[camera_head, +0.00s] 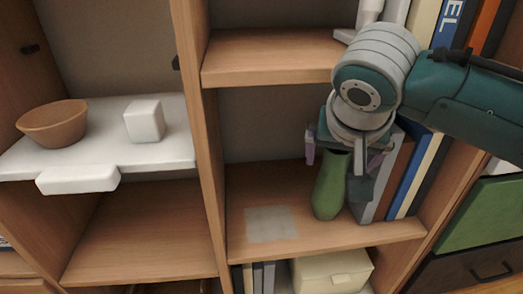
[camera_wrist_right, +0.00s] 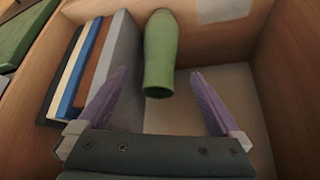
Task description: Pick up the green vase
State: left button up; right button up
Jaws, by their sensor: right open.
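The green vase (camera_head: 329,187) stands on the middle shelf of the right-hand bookcase section in the head view. My right gripper (camera_head: 336,165) is above it, and its fingers hang at either side of the vase's upper part. In the right wrist view the vase (camera_wrist_right: 161,55) lies ahead, with its dark opening facing me. There my right gripper (camera_wrist_right: 158,98) is open, with purple fingers spread wide and nothing between them at the tips. The vase shows beyond and between the fingers, nearer the left one. My left gripper is not in view.
Upright books (camera_head: 402,177) stand just right of the vase, close to the gripper. A pale square (camera_head: 271,224) lies on the shelf (camera_head: 330,236) left of the vase. The shelf above (camera_head: 268,56) is close to my arm. A brown bowl (camera_head: 53,123) and white block (camera_head: 144,121) sit at left.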

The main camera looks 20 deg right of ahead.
aim_at(335, 172)
jog(key=shift+b+x, duration=0.6)
jog(key=shift+x, duration=0.35)
jog(key=b+x, duration=0.3)
jog(key=x, duration=0.1)
jog(key=shift+s+f, duration=0.1)
jog(key=shift+f, duration=0.15)
jog(key=shift+w+d+f+b, duration=0.1)
jog(key=shift+w+f+b, duration=0.2)
grip_shut()
jog(key=shift+r, duration=0.15)
